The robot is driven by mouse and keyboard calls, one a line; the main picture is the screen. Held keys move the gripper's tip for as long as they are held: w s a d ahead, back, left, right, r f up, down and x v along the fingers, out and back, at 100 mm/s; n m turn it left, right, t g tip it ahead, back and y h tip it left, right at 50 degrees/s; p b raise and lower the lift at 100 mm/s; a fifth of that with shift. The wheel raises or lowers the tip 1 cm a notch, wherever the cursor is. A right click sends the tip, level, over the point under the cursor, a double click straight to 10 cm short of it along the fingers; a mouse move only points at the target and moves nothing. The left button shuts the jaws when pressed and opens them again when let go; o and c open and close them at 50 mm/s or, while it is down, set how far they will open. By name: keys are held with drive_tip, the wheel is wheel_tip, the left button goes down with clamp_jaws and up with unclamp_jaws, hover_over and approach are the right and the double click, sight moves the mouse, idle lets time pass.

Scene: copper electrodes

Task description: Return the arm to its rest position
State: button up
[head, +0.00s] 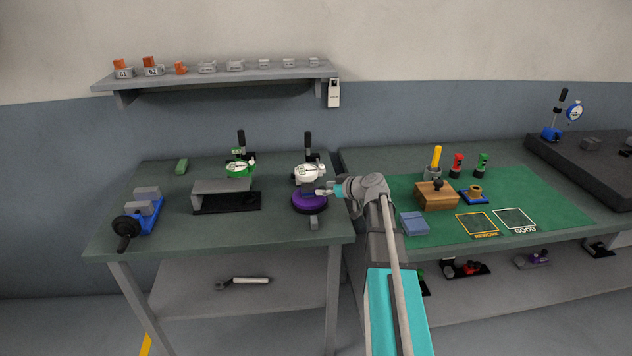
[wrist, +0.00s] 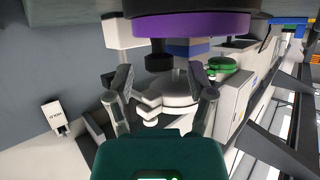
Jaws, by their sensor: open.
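My arm reaches from the bottom of the head view to the left bench. My gripper (head: 326,192) is at the purple-based gauge stand (head: 310,203), just below its white dial (head: 307,174). In the wrist view my gripper (wrist: 161,92) has its two dark fingers spread apart, so it is open. The purple disc (wrist: 190,25) fills the top of that view. A dark round tip and pale gauge parts show between or behind the fingers; I cannot tell whether the fingers touch them. No held thing shows.
A green gauge (head: 239,170) over a grey block stand (head: 222,190) and a blue vise (head: 146,212) are to the left. On the green mat (head: 540,195) are a wooden box (head: 436,196) and a blue block (head: 414,223). A shelf (head: 220,76) hangs above.

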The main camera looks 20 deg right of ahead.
drive_tip(key=shift+r, duration=0.15)
